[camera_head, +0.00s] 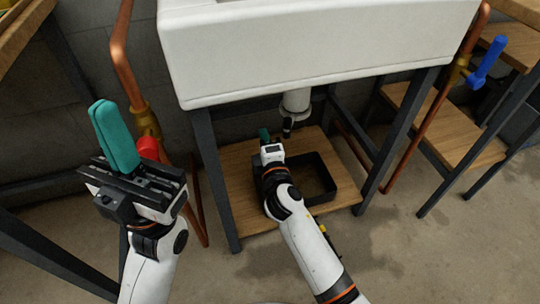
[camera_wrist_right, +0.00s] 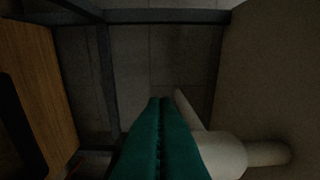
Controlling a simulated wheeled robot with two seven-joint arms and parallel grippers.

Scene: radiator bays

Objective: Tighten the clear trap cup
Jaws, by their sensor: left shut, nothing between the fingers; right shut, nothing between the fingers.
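A white drain pipe (camera_head: 296,102) hangs below the sink, with a narrower dark-looking piece (camera_head: 287,128) at its lower end. I cannot tell whether that piece is the clear trap cup. My right gripper (camera_head: 264,133) is under the sink, just left of and below this piece. Its teal fingers (camera_wrist_right: 160,110) are shut and empty in the right wrist view. Pale pipework (camera_wrist_right: 225,152) lies beside them there, to the right; contact cannot be told. My left gripper (camera_head: 112,120) is shut and empty, raised left of the sink with teal fingers pointing up.
The white sink (camera_head: 310,50) overhangs the right arm, on a dark metal frame (camera_head: 210,175). A black open tray (camera_head: 325,165) sits on the wooden shelf (camera_head: 240,205) below. A red valve handle (camera_head: 148,147) is behind the left gripper; a blue one (camera_head: 488,62) is at right.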

